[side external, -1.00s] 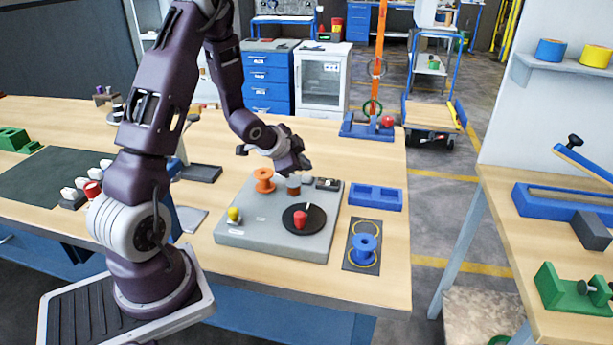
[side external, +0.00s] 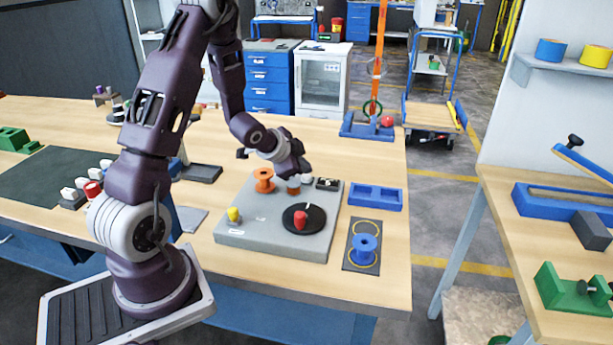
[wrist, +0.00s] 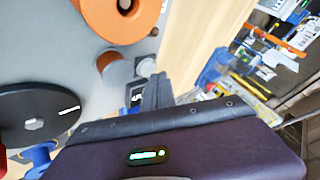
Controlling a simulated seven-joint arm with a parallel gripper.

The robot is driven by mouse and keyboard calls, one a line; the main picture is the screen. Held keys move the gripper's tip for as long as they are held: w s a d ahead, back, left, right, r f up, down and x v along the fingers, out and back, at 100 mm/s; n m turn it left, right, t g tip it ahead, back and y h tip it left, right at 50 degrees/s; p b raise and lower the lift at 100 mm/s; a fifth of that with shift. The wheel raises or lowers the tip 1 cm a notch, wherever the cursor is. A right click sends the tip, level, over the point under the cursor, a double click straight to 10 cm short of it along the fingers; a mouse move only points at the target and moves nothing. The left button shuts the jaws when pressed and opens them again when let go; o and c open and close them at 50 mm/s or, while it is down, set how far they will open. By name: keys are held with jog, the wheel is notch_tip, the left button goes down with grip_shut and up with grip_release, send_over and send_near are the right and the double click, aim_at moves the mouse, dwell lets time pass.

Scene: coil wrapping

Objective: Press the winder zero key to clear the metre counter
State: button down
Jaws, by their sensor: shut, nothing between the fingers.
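The winder (side external: 262,232) is a grey plate on the bench. At its back right is a small dark metre counter (side external: 327,184); part of it also shows in the wrist view (wrist: 137,93). Next to the counter is a pale round key (side external: 307,179), seen in the wrist view (wrist: 146,67) close to my fingertips. My gripper (side external: 304,171) is shut and empty, tilted down just above the key's end of the plate. In the wrist view its dark fingers (wrist: 157,90) are together. I cannot tell whether they touch the key. The counter's reading is too small to read.
An orange spool (side external: 264,181) and a short brown post (side external: 293,188) stand left of my gripper. A black disc (side external: 316,221) with a red knob (side external: 300,220) and a yellow knob (side external: 233,214) are in front. A blue tray (side external: 375,197) lies right.

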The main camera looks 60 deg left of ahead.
aim_at(304, 177)
jog(key=shift+f, duration=0.45)
dwell(0.5)
jog(key=shift+r, duration=0.9)
jog(key=shift+r, duration=2.55)
